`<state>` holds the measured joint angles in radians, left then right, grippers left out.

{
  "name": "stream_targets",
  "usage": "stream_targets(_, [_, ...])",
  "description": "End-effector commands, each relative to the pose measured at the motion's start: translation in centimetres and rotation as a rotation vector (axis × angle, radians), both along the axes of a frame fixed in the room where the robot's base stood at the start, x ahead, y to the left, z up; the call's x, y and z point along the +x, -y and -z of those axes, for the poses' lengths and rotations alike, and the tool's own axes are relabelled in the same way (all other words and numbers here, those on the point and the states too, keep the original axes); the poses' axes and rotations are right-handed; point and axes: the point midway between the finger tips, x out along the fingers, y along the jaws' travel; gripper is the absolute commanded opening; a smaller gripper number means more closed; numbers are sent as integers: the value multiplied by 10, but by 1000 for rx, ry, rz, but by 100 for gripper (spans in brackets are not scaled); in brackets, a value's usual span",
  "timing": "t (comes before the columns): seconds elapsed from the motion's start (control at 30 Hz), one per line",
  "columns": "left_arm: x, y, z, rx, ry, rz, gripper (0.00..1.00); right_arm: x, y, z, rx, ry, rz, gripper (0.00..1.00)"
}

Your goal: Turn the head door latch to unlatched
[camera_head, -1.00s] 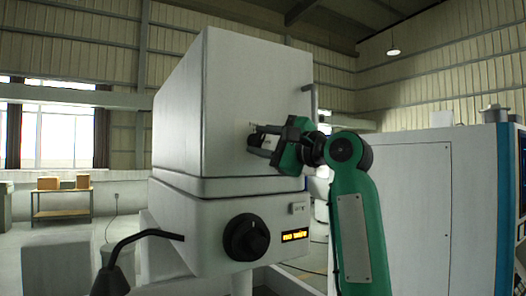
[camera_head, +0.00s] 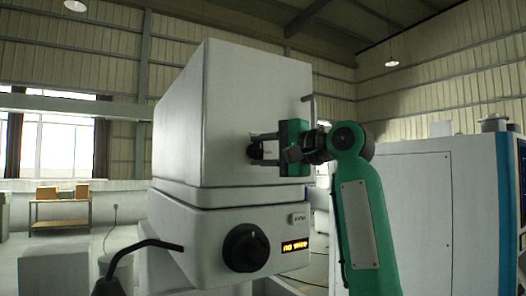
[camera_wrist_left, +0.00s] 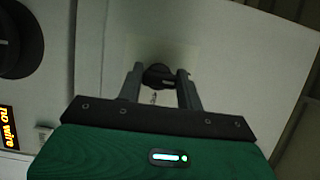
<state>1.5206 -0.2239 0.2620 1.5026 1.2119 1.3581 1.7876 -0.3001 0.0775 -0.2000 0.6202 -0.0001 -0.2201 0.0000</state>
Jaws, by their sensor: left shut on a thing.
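The head door latch (camera_wrist_left: 158,77) is a small dark knob on the pale door face. My left gripper (camera_head: 256,149) is at the white head door (camera_head: 235,90), its green body upright and its fingers pointing at the door. In the left wrist view its two grey fingers (camera_wrist_left: 160,88) stand on either side of the latch, shut on it. In the head view the fingers mostly hide the latch, and I cannot read its turn angle. My right gripper is not in view.
A black dial (camera_head: 246,248) and an amber display (camera_head: 295,245) reading "no wire" sit below the door. A grey bar handle (camera_head: 309,108) stands at the door's right edge. A white cabinet (camera_head: 440,205) is at right. A black bent arm (camera_head: 140,248) is at lower left.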

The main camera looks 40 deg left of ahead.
Motion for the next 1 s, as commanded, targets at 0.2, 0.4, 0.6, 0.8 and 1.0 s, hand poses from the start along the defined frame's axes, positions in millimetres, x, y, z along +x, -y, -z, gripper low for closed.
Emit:
stream_targets(0.2, [0, 0, 0, 0, 3, 1, 14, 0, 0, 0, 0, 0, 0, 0])
stream_targets(0.4, [0, 0, 0, 0, 2, 1, 58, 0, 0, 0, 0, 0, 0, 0])
stream_targets(0.6, [0, 0, 0, 0, 1, 0, 58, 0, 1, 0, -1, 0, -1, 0])
stream_targets(0.8, [2, 13, 2, 0, 0, 2, 58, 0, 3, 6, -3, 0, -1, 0])
stream_targets(1.0, [6, 54, 3, 1, 0, 4, 58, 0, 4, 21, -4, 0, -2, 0])
